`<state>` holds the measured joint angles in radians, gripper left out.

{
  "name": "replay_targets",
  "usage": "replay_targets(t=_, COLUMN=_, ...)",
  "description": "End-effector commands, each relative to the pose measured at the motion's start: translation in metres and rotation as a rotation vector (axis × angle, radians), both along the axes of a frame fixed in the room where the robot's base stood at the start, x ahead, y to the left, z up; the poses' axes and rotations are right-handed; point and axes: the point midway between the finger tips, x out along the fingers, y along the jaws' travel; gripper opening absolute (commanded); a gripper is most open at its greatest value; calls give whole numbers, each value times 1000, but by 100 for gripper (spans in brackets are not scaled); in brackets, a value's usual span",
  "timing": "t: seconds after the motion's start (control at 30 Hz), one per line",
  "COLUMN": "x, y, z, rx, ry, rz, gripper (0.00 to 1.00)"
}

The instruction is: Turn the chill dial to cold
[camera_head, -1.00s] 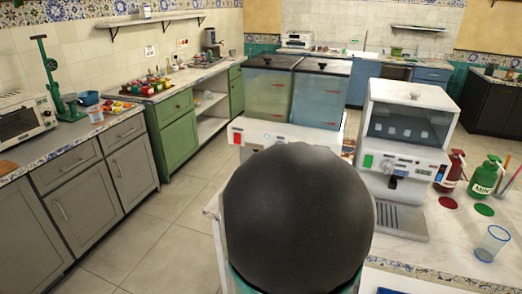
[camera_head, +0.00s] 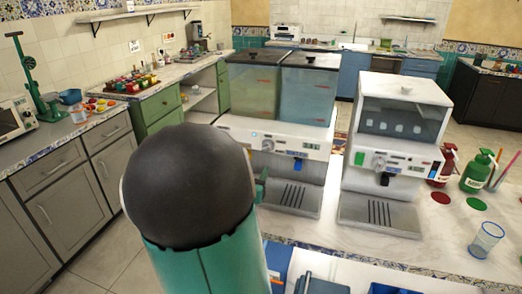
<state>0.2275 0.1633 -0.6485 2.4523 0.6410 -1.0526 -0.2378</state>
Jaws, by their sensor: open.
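A white dispenser with two clear tanks (camera_head: 254,92) stands in the middle, with a round knob (camera_head: 268,145) on its front panel. To its right, a white machine with a dark window (camera_head: 402,118) has a grey round dial (camera_head: 379,162) between a green mark (camera_head: 359,158) and blue labels. The labels are too small to read, so I cannot tell which knob is the chill dial or where either one points. My arm's black rounded link and teal segment fill the lower left and cover part of the dispenser's left side. My gripper is not in view.
A red bottle (camera_head: 444,166) and a green bottle (camera_head: 477,171) stand right of the white machine, near a red disc (camera_head: 441,197) and a green disc. A clear cup (camera_head: 487,240) stands at the front right. The marble counter (camera_head: 400,250) is bare before the machines.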

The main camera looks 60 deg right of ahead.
Motion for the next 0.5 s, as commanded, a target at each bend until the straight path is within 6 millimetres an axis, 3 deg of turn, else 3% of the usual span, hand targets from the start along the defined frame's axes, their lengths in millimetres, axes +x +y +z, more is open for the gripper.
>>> replay_targets(t=0.5, x=17, y=-99, z=0, rx=-2, ry=4, rz=1, gripper=51)
